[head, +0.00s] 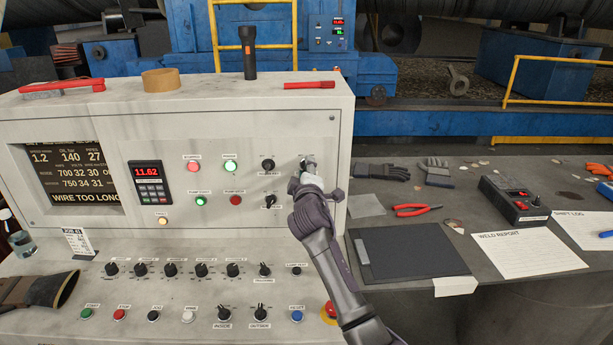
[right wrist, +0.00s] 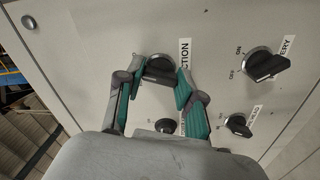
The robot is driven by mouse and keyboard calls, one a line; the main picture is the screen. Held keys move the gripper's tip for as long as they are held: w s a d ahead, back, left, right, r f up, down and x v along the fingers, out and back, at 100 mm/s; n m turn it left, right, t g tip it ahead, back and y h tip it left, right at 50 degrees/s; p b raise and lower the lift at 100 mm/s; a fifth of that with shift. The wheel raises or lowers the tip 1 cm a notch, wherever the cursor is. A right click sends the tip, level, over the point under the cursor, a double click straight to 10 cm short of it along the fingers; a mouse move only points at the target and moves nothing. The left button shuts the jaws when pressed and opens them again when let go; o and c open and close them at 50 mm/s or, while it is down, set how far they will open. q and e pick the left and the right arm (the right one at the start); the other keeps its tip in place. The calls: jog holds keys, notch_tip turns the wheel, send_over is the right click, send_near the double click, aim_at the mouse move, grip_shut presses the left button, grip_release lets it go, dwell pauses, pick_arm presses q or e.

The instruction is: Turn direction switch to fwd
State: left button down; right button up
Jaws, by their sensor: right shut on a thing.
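The direction switch (right wrist: 160,68) is a black rotary knob on the pale upright panel of the control console (head: 270,130). In the right wrist view its label is partly covered, with "CTION" readable. My right gripper (right wrist: 157,82) has its teal-padded fingers on both sides of this knob and is shut on it. In the head view the right gripper (head: 308,170) reaches the panel's upper right and hides most of the knob. The switch's fwd mark is not readable. My left gripper is not in view.
Other black knobs (head: 268,165) sit close by on the panel. A lower row of knobs (head: 200,270) and push buttons (head: 297,317) lies under my right arm. A flashlight (head: 248,55) stands on top. The grey table (head: 400,280) at right holds a clipboard (head: 405,254) and pliers (head: 415,210).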

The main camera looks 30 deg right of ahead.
jog(key=shift+f+m, duration=0.15)
jog(key=shift+m, duration=0.45)
jog(key=shift+m+b, duration=0.3)
jog(key=shift+b, duration=0.05)
jog(key=o, duration=1.2)
jog(key=shift+c, duration=0.2)
jog(key=v, duration=1.2)
jog(key=shift+s, duration=0.1)
